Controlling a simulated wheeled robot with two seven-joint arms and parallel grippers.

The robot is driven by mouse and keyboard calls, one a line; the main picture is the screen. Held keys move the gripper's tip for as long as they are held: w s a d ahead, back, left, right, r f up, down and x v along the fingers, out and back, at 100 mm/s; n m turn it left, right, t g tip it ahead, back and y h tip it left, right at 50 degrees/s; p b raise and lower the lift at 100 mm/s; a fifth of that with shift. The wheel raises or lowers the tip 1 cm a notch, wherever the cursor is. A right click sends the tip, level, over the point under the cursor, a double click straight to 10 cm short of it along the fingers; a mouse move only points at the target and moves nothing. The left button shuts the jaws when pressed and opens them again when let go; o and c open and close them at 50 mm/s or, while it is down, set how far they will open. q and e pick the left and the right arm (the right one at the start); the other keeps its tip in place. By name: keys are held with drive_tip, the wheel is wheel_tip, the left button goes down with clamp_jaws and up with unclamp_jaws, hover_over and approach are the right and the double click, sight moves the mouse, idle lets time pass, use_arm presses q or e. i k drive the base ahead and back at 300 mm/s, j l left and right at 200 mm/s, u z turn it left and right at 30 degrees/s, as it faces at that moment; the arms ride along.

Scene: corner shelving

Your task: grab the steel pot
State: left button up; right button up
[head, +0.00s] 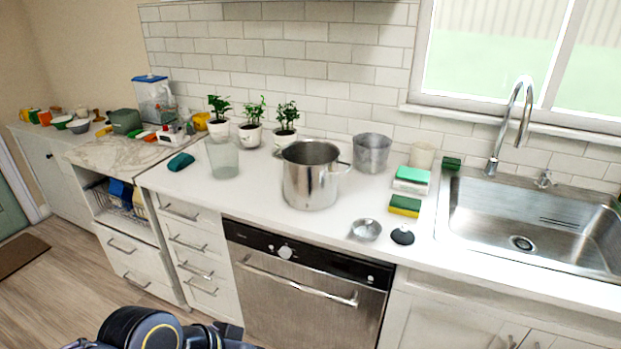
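The steel pot (310,178) is a shiny, open-topped cylinder with side handles. It stands upright on the white countertop (270,205), above the dishwasher. Its right handle sticks out toward the right; the left handle is at its upper left rim. Nothing touches the pot from my side. Part of my own arm, dark with a yellow ring, shows at the bottom edge, well below the counter front. I make out no gripper fingers in the head view.
A glass container (222,158) stands left of the pot and a grey metal container (371,153) behind it to the right. A small metal bowl (366,230), black item (402,236) and sponges (405,205) lie right. Potted plants (285,130) stand behind; the sink (530,220) is far right.

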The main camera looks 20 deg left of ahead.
sight(310, 172)
drive_tip(key=j+z, duration=0.1)
drive_tip(key=z, duration=0.25)
drive_tip(key=i+j+z, duration=0.1)
drive_tip(key=j+z, duration=0.3)
drive_tip(key=j, duration=0.6)
drive_tip(key=k+j+z, duration=0.1)
drive_tip(key=j+z, duration=0.35)
drive_tip(key=j, duration=1.2)
drive_tip(key=k+j, duration=0.15)
drive_tip(key=j, duration=0.5)
